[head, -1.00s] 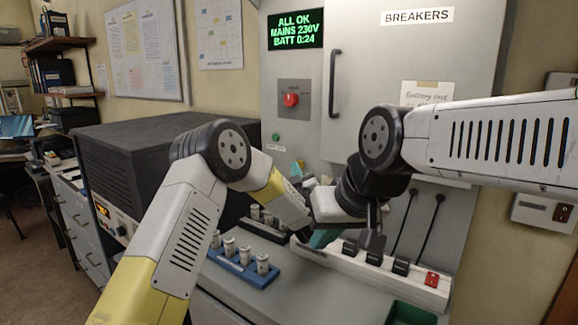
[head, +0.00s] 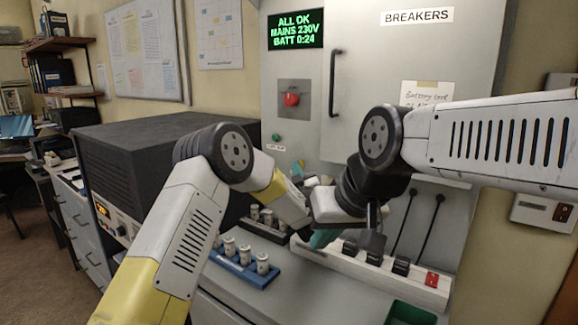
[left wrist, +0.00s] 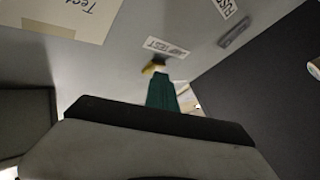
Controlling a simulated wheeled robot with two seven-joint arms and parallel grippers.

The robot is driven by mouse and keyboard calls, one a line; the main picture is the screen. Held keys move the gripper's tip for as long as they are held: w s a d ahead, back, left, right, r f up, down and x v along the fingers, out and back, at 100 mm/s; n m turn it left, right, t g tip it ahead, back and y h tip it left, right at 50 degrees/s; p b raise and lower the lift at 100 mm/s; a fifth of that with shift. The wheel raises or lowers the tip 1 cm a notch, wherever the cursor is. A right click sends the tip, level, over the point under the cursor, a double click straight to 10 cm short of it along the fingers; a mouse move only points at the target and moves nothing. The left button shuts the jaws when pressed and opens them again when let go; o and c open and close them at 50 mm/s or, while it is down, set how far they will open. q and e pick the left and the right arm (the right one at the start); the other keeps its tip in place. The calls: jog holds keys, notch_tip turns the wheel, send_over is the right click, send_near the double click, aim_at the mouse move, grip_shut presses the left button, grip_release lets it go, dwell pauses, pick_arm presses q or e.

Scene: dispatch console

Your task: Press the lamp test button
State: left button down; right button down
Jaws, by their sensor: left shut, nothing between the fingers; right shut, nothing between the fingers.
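The lamp test button (head: 276,138) is a small green round button on the grey cabinet front, above a small white label. My left gripper (head: 298,168), with teal fingers, is shut and empty, below and right of the button in the head view, and apart from it there. In the left wrist view its teal fingers (left wrist: 162,92) point at the panel, just below the LAMP TEST label (left wrist: 167,47). The button itself is not clear in that view, and contact cannot be told. My right gripper (head: 322,239) is shut and empty, low over the console near the white switch strip.
A red knob (head: 291,99) sits above the button, below a green text display (head: 296,25). A blue rack (head: 240,268) of white cylinders and a white strip (head: 400,275) with black switches and a red switch (head: 432,279) stand on the console. A green tray (head: 410,314) is at the front.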

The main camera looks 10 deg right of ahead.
pick_arm(q)
jog(key=shift+s+a, duration=0.55)
jog(key=shift+a, duration=0.05)
dwell(0.3)
jog(key=shift+s+a, duration=1.8)
dwell(5.3)
